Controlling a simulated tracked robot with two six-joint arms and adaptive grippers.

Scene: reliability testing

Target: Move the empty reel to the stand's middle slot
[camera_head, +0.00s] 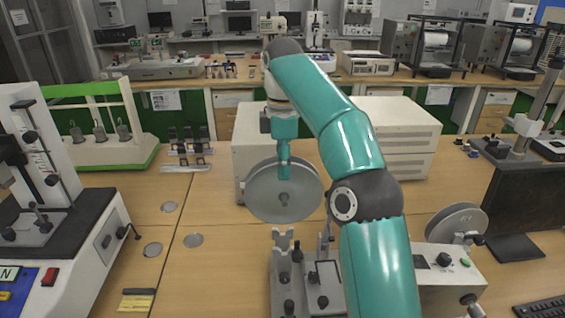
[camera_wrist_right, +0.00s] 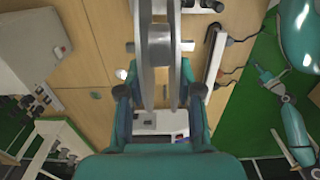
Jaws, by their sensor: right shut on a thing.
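The empty reel (camera_head: 284,192), a pair of grey discs with a hub, hangs upright above the table in front of the white cabinet. My right gripper (camera_head: 284,165) points down and is shut on it. In the right wrist view the reel (camera_wrist_right: 155,45) lies between the fingers of my right gripper (camera_wrist_right: 160,100), its discs edge-on. Below the reel in the head view is a grey stand (camera_head: 283,240) with a forked upright and black knobs. My right arm hides part of it, and its slots cannot be told apart. I cannot make out my left gripper.
A machine (camera_head: 455,265) with another reel (camera_head: 456,222) stands right of my arm, near a monitor (camera_head: 530,205). The white cabinet (camera_head: 405,140) is behind. A tester (camera_head: 50,215) and a green-framed rack (camera_head: 100,125) stand at left. The table left of the stand is mostly clear.

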